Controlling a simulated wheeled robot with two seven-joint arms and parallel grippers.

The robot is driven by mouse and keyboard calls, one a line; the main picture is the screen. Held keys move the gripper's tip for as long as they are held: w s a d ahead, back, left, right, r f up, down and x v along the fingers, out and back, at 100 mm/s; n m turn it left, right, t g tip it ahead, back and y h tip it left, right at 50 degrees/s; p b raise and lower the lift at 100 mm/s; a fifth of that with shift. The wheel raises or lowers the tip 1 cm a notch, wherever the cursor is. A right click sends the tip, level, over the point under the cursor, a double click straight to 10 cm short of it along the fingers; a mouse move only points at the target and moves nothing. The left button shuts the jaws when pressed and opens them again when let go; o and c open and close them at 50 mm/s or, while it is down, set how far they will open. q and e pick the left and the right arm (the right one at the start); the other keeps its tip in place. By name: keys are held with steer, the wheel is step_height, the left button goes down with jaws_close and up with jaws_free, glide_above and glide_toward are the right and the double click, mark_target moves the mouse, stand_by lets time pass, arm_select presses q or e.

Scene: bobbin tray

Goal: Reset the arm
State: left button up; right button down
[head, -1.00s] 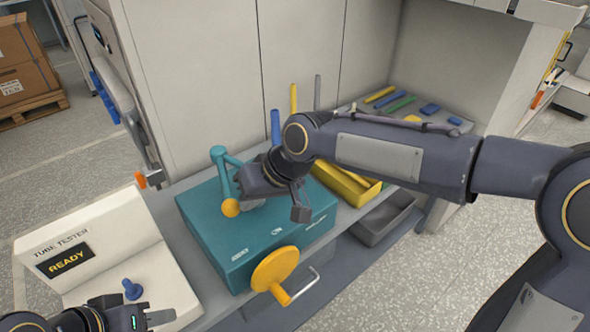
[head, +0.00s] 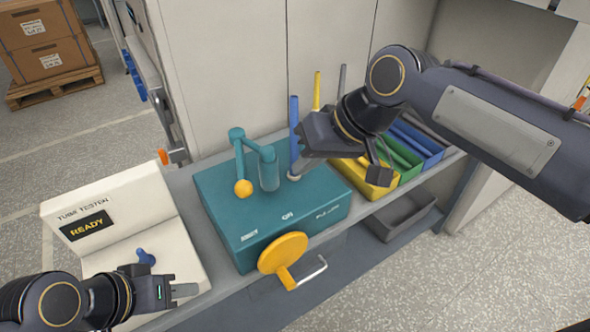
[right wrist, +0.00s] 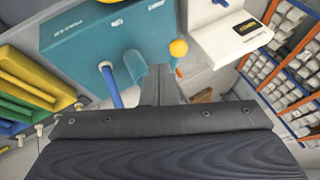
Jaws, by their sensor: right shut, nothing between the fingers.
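My right gripper (head: 299,170) is shut and empty above the back right of the teal machine (head: 255,229). In the right wrist view its fingers (right wrist: 162,84) are together, with nothing between them. A blue tube (head: 294,125) stands upright close behind the fingertips; I cannot tell whether they touch. My left gripper (head: 184,291) is low at the left, in front of the white tube tester (head: 110,215). Its jaw gap is not clear. The tester's display reads READY, and a blue knob-like piece (head: 145,257) is on its base.
The machine has a yellow ball-ended lever (head: 243,188) and a yellow handwheel (head: 283,254). Yellow (head: 368,186), green (head: 408,172) and blue (head: 432,157) bins stand to its right. A grey bin (head: 400,222) is below. A cabinet wall (head: 225,75) rises behind.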

steer(key=shift+r, duration=0.2)
stand_by(0.3)
steer(key=s+d+f+m+t, duration=0.1)
steer(key=s+d+f, duration=0.1)
steer(key=d, duration=0.3)
steer(key=s+d+f+m+h, duration=0.1)
steer(key=s+d, duration=0.1)
steer(key=d, duration=0.2)
steer(key=s+d+f+m+t, duration=0.1)
steer(key=s+d+f, duration=0.15)
steer(key=d, duration=0.25)
steer(key=s+d+f+m, duration=0.1)
steer(key=s+d+f, duration=0.1)
steer(key=s+f, duration=0.2)
steer(key=s+d+f+m+t+h, duration=0.1)
steer(key=s+d+f+m, duration=0.1)
steer(key=s, duration=0.4)
step_height(320, 180, down, 3)
steer(key=shift+d+r+m+h, duration=0.1)
steer(key=shift+d+m+h, duration=0.2)
steer(key=shift+d, duration=0.55)
